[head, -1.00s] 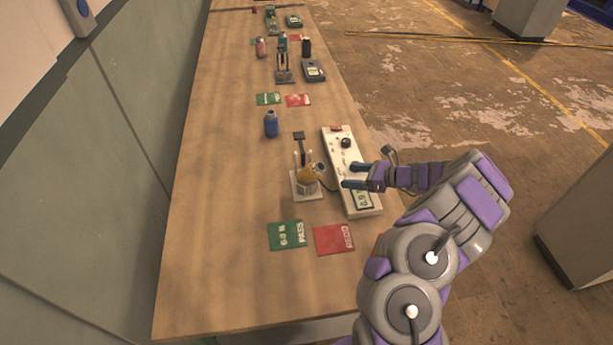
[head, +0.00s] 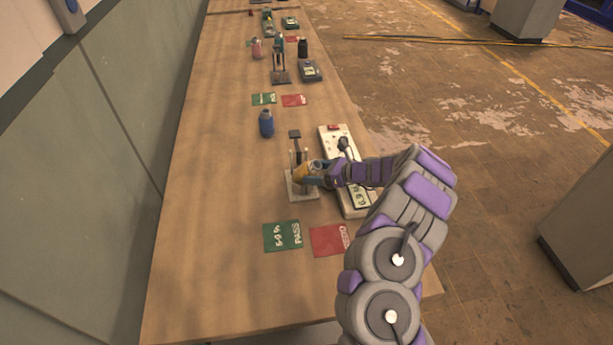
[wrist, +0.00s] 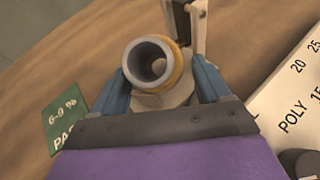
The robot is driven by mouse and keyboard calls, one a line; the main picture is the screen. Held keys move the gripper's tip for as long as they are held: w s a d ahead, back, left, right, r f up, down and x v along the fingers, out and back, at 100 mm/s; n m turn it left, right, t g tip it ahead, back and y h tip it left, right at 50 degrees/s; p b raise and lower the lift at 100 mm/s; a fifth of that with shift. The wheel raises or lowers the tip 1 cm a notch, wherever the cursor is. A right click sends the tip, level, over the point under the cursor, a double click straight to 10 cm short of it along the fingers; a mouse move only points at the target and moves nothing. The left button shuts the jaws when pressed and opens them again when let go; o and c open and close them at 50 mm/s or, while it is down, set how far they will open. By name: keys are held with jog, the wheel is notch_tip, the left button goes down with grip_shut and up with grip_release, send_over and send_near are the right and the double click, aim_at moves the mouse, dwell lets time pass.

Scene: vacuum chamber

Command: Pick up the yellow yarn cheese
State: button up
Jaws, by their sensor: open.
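The yellow yarn cheese (head: 303,172) is a yellow cone with a grey hollow core, tilted on a small stand with a pale base (head: 302,194). In the wrist view the yarn cheese (wrist: 174,68) shows its open grey end toward me. My gripper (head: 314,172) is at the yarn cheese, reaching in from the right. In the wrist view the blue fingers of my gripper (wrist: 166,88) are apart, one on each side of the yarn cheese. I cannot tell whether they touch it.
A white meter panel (head: 333,142) lies right of the stand, under my arm. A green PASS card (head: 283,236) and a red card (head: 329,240) lie in front. A blue bottle (head: 266,124) stands behind left. The table's left side is clear.

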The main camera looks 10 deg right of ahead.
jog(key=shift+w+a+f, duration=0.3)
jog(key=shift+a+f, duration=0.05)
jog(key=shift+a, duration=0.1)
jog(key=shift+w+a+r, duration=0.1)
jog(key=shift+a, duration=0.35)
jog(key=shift+d, duration=0.1)
jog(key=c, duration=0.9)
